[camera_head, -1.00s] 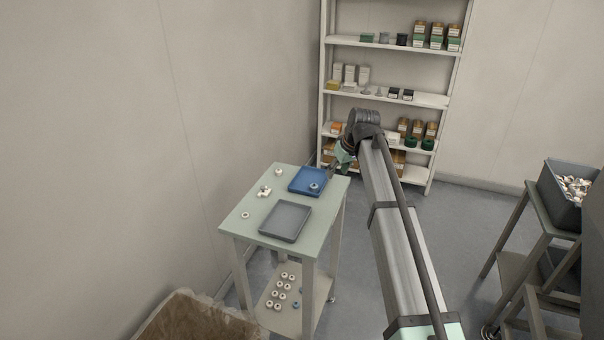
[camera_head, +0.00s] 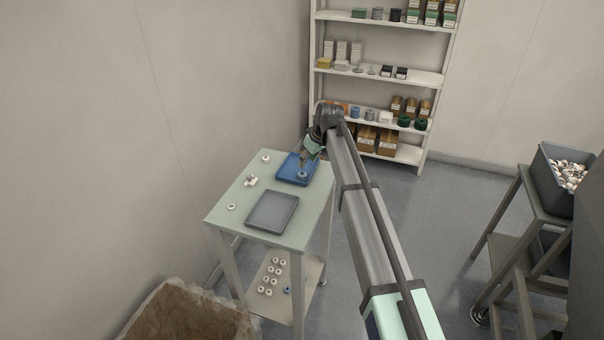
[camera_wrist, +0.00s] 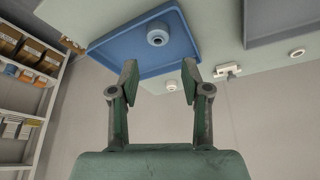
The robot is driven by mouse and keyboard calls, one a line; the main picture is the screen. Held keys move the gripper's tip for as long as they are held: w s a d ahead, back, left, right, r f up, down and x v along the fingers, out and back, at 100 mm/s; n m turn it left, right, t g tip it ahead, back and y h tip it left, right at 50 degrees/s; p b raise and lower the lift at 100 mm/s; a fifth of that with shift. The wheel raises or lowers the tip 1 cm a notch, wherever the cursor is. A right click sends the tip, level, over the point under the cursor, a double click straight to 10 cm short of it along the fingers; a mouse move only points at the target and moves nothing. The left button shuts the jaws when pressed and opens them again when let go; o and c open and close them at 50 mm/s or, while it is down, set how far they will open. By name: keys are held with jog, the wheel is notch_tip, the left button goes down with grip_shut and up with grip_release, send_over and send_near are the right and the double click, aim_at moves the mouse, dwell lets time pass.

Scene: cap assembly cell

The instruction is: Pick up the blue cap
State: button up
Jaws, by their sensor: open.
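A blue cap (camera_head: 302,174) lies in the blue tray (camera_head: 285,172) at the back of the small table. In the wrist view the cap (camera_wrist: 157,35) is a ring with a dark centre, near the middle of the blue tray (camera_wrist: 110,48). My gripper (camera_head: 304,160) is by the far side of the blue tray. In the wrist view my gripper (camera_wrist: 160,72) is open and empty, its two fingers wide apart. The cap shows beyond the gap between the fingertips, apart from them.
A grey tray (camera_head: 272,211) sits on the table (camera_head: 225,207) in front of the blue one. Several white caps (camera_head: 231,206) lie along the table's left side, and more stand on its lower shelf. A stocked shelf unit (camera_head: 378,72) stands behind. A grey bin (camera_head: 562,178) is at right.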

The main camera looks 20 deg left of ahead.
aim_at(302, 173)
jog(key=shift+p+x, duration=1.55)
jog(key=shift+x, duration=2.6)
jog(key=shift+d, duration=0.2)
jog(key=c, duration=0.4)
